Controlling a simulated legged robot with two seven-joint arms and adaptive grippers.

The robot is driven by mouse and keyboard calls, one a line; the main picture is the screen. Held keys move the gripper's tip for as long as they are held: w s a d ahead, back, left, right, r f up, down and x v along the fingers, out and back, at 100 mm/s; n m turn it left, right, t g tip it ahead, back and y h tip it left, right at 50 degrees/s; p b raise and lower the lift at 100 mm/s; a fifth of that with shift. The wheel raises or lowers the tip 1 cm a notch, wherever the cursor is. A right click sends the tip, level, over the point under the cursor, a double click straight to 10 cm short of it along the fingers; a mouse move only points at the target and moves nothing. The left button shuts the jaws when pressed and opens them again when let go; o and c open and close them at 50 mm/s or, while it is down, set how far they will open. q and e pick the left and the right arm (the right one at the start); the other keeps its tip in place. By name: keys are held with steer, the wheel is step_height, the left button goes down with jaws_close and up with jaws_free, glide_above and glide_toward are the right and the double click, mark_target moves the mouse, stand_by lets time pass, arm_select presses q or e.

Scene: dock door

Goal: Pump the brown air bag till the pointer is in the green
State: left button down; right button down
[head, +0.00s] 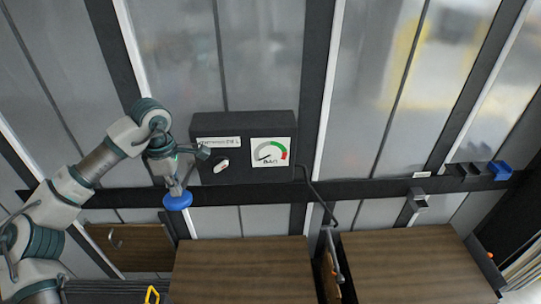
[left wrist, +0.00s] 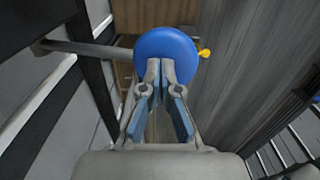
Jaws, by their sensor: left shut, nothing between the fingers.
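A dark control box (head: 240,172) on the wall carries a white gauge (head: 271,152) marked BAG. Its pointer lies toward the lower left, on the grey part, outside the green. A white switch (head: 222,166) sits left of the gauge. My left gripper (head: 177,188) is shut and empty, pointing down at a round blue knob (head: 177,202). In the left wrist view my fingertips (left wrist: 160,64) overlap the blue knob (left wrist: 167,48); I cannot tell whether they touch it. The brown air bag (head: 328,275) shows narrowly between two wooden crates, partly hidden. My right gripper is out of view.
Wooden crates (head: 243,270) and (head: 410,262) stand below the wall rail. A dark hose (head: 318,192) runs from the box down to the gap between them. A blue item (head: 500,170) sits on the rail at right. A yellow handle (head: 152,294) is at bottom left.

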arm_select(q)
steer(key=shift+f+b, duration=0.55)
steer(key=shift+f, duration=0.6)
steer(key=shift+a+f+b, duration=0.1)
steer(key=shift+f+b, duration=0.8)
steer(key=shift+f, duration=0.7)
steer(key=shift+r, duration=0.1)
step_height(320, 180, up, 8)
steer(key=p, duration=0.6)
steer(key=shift+f+p, duration=0.2)
steer(key=shift+p, duration=0.15)
steer(key=shift+f, duration=0.1)
steer(key=shift+f, duration=0.1)
